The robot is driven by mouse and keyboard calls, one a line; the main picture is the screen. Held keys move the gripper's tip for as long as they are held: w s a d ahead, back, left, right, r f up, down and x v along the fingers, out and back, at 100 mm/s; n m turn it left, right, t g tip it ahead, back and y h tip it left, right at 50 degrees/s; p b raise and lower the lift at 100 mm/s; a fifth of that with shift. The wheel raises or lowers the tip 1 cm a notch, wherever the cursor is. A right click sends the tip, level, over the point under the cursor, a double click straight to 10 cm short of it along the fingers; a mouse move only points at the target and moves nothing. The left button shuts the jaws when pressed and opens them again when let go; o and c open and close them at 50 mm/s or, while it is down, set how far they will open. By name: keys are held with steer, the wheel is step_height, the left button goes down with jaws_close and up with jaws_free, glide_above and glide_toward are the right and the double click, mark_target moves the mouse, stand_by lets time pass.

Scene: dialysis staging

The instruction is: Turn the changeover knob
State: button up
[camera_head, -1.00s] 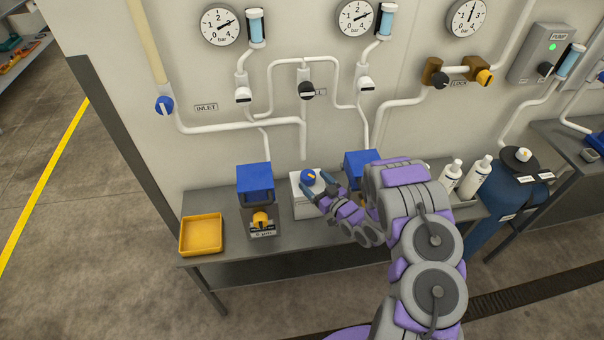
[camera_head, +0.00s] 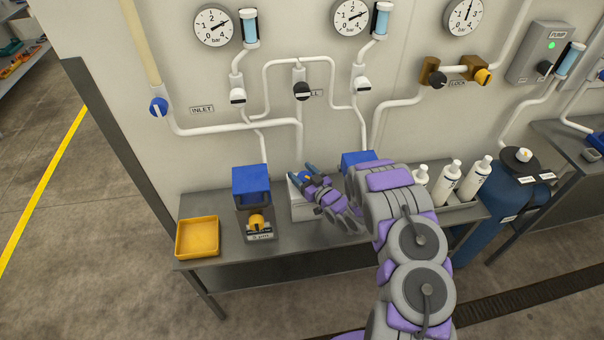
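A blue knob with an orange mark (camera_head: 305,177) sits on a white box (camera_head: 300,208) on the bench, between two blue-topped units. I cannot read a label that names it as the changeover knob. My gripper (camera_head: 302,172) is over the box, its two blue-grey fingertips spread apart with the knob showing between them. I cannot tell whether the fingers touch the knob. The gripper hides part of the knob and the box top.
A yellow tray (camera_head: 198,254) and a blue-topped unit with a yellow knob (camera_head: 256,219) stand to the left. Another blue-topped unit (camera_head: 357,160) is partly behind my arm. White bottles (camera_head: 447,182) stand at right. Pipes, valves and gauges (camera_head: 213,26) cover the wall.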

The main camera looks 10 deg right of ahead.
steer(key=shift+a, duration=0.15)
steer(key=c, duration=0.6)
steer(key=shift+r, duration=0.1)
steer(key=shift+r+m+h+p, duration=0.1)
steer(key=shift+m+h+p, duration=0.2)
steer(key=shift+h+p, duration=0.15)
steer(key=shift+m+t+h+p, duration=0.4)
steer(key=shift+t+h+p, duration=0.15)
steer(key=shift+p, duration=0.15)
steer(key=shift+m+t+h+p, duration=0.25)
steer(key=shift+m+h+p, duration=0.45)
steer(key=shift+h+p, duration=0.3)
steer(key=m+h+p, duration=0.2)
steer(key=h, duration=0.1)
steer(key=shift+w+d, duration=0.15)
steer(key=shift+d, duration=0.1)
steer(key=m+h, duration=0.2)
steer(key=h, duration=0.2)
steer(key=shift+d+p, duration=0.2)
steer(key=shift+p, duration=0.1)
steer(key=shift+d+m+h+b, duration=0.2)
steer(key=shift+m+h+b, duration=0.1)
steer(key=shift+m+h, duration=0.8)
steer(key=shift+h, duration=0.3)
